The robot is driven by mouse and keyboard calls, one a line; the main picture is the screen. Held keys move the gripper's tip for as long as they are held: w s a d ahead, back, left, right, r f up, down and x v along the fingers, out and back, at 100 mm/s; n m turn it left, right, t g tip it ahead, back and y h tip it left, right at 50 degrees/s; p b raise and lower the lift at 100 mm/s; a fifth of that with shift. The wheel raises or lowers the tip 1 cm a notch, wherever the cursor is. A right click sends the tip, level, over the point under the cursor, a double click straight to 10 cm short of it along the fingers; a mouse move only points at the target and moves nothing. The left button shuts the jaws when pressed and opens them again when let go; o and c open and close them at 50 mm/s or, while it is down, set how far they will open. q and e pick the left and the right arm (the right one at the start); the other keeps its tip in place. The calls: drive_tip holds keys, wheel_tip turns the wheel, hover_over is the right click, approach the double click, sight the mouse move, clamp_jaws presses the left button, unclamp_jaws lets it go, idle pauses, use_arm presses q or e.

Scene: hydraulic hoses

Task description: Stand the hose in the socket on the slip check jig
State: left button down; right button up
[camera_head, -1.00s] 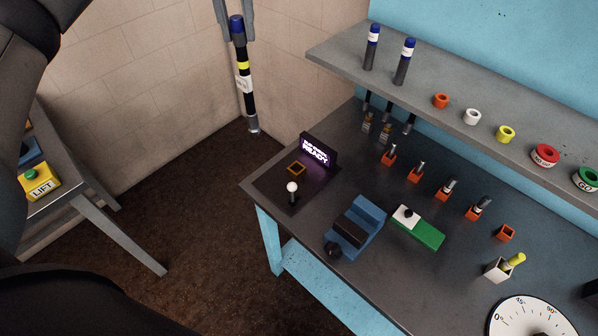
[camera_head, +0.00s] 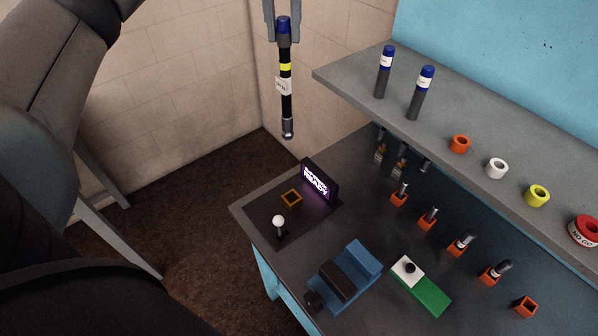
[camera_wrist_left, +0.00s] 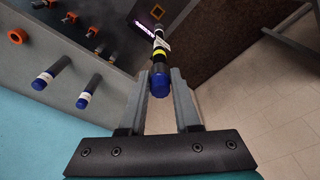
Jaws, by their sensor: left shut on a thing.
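The hose (camera_head: 286,105) is black with a blue cap on top, a yellow band, a white label and a metal lower end. My left gripper (camera_head: 284,38) is shut on its blue upper end and holds it upright in the air. The left wrist view also shows the hose (camera_wrist_left: 158,55) between the fingers of the left gripper (camera_wrist_left: 160,85). The slip check jig (camera_head: 265,222) is a dark plate on the bench's near left corner, with a square orange-rimmed socket (camera_head: 291,198), a white-knobbed lever (camera_head: 279,224) and a lit "READY" display (camera_head: 318,182). The socket is empty. The hose's lower end is above and behind it.
A grey shelf (camera_head: 345,82) right of the hose carries two blue-capped cylinders (camera_head: 420,92) and coloured rings (camera_head: 497,168). Orange holders (camera_head: 428,222), a blue clamp block (camera_head: 345,275) and a green block (camera_head: 425,290) stand on the bench. Left of the jig is open floor.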

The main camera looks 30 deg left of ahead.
use_arm(q)
drive_tip(key=b, duration=0.4)
hover_over(289, 127)
drive_tip(key=w, duration=0.1)
drive_tip(key=f, duration=0.5)
drive_tip(key=shift+w+a, duration=0.1)
drive_tip(key=shift+a, duration=0.25)
drive_tip(key=shift+f+b, duration=0.65)
drive_tip(key=shift+b, duration=0.05)
wheel_tip(289, 127, down, 9)
drive_tip(key=b, duration=0.2)
drive_tip(key=shift+r+b, duration=0.15)
drive_tip(key=shift+b, duration=0.15)
wheel_tip(289, 127, down, 6)
drive_tip(key=shift+f, duration=0.1)
wheel_tip(289, 127, down, 5)
drive_tip(key=shift+r, duration=0.15)
